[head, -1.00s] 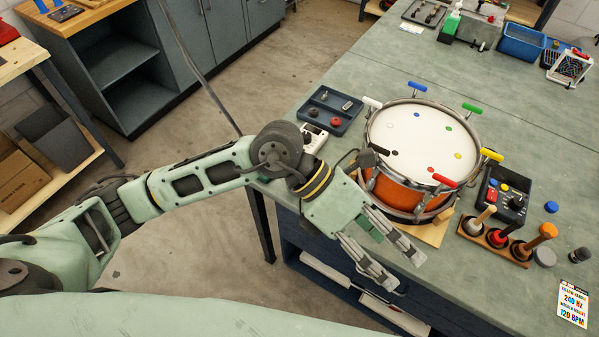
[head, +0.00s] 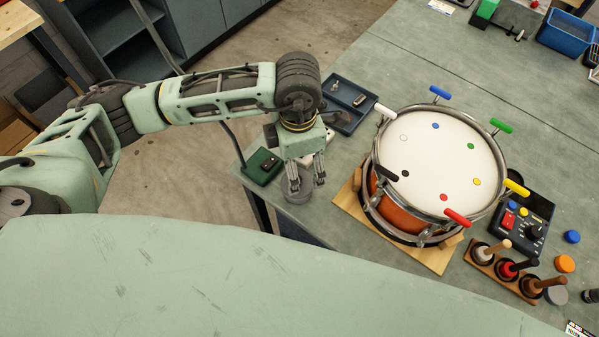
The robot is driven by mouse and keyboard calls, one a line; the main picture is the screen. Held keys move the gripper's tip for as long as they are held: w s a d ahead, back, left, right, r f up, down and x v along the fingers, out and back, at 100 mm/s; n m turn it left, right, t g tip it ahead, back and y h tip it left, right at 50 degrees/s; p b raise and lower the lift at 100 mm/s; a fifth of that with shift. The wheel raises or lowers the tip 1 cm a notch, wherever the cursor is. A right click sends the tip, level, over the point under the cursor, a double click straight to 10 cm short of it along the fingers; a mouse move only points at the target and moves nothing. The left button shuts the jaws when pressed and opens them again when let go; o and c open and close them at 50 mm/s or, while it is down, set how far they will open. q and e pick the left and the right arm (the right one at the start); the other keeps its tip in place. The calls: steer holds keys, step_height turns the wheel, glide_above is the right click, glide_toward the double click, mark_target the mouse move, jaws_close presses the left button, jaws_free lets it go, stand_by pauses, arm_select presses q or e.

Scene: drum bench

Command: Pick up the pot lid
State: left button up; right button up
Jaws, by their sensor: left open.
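My left gripper (head: 306,186) is open and points down at the near left edge of the bench. A round grey pot-like object (head: 298,197) stands right under and between its fingers, partly hidden by them. I cannot tell its lid apart from its body, or whether the fingers touch it. Small round discs, blue (head: 572,236), orange (head: 565,263) and grey (head: 557,296), lie at the far right and look like lids. My right gripper is out of view.
A drum (head: 440,160) with coloured tuning handles stands on a wooden board right of the gripper. A green box (head: 262,166) is close on its left, a dark tray (head: 347,103) behind. A mallet rack (head: 500,272) and control box (head: 528,226) stand farther right.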

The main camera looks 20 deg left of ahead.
arm_select(q)
steer(key=f+p, duration=0.1)
steer(key=s+f+p, duration=0.1)
steer(key=shift+s+a+f, duration=0.1)
steer(key=shift+s+f, duration=0.05)
steer(key=shift+f, duration=0.25)
step_height(320, 180, down, 2)
steer(key=shift+f+p, duration=0.2)
steer(key=shift+p, duration=0.2)
steer(key=shift+w+f, duration=0.2)
steer(key=shift+f, duration=0.1)
steer(key=c, duration=0.8)
steer(key=shift+c, duration=1.1)
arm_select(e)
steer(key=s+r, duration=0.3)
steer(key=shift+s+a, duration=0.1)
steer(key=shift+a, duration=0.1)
